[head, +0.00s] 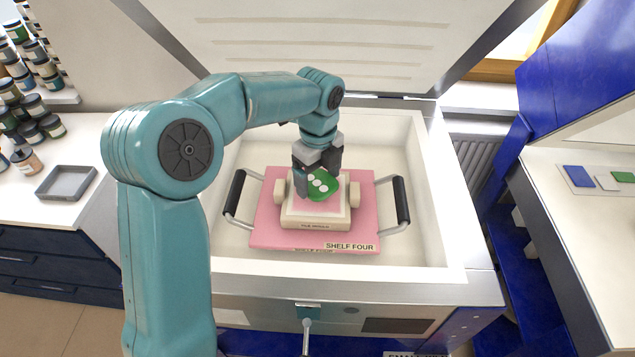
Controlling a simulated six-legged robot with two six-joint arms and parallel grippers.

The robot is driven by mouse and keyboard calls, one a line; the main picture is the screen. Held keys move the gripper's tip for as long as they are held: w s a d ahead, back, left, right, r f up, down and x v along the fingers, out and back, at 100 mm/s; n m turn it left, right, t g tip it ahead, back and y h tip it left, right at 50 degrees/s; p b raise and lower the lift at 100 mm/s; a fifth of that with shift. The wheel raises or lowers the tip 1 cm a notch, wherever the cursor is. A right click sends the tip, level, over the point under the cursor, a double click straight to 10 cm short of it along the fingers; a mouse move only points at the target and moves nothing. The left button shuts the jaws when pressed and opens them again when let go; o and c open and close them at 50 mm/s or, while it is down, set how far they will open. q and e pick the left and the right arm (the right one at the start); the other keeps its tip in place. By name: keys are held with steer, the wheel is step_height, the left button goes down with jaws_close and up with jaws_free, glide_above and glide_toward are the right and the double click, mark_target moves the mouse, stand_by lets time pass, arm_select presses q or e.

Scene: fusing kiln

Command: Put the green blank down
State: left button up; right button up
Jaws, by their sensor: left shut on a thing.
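The green blank (323,187) has several white round spots on it. My left gripper (310,182) is shut on its left side. The blank is at the top of the cream tile mould (317,219); I cannot tell whether it touches the mould. The mould stands on a pink shelf (268,237) labelled "SHELF FOUR", inside the open kiln (432,250). The gripper's fingers hide part of the blank and the mould's back. My right gripper is not in view.
Black side handles, left (235,192) and right (401,199), flank the shelf. The kiln lid (320,40) stands raised behind. A grey tray (66,183) and jars (30,105) are at left. Blue, white and green pieces lie on the right bench (560,210).

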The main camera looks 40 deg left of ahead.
mark_target(318, 183)
arm_select(q)
step_height(318, 183, down, 2)
steer(key=shift+s, duration=0.15)
steer(key=shift+f, duration=0.1)
steer(key=shift+f, duration=0.1)
steer(key=o, duration=1)
steer(key=shift+a+f, duration=0.1)
step_height(318, 183, up, 12)
steer(key=shift+r+p, duration=0.25)
steer(key=shift+p, duration=0.25)
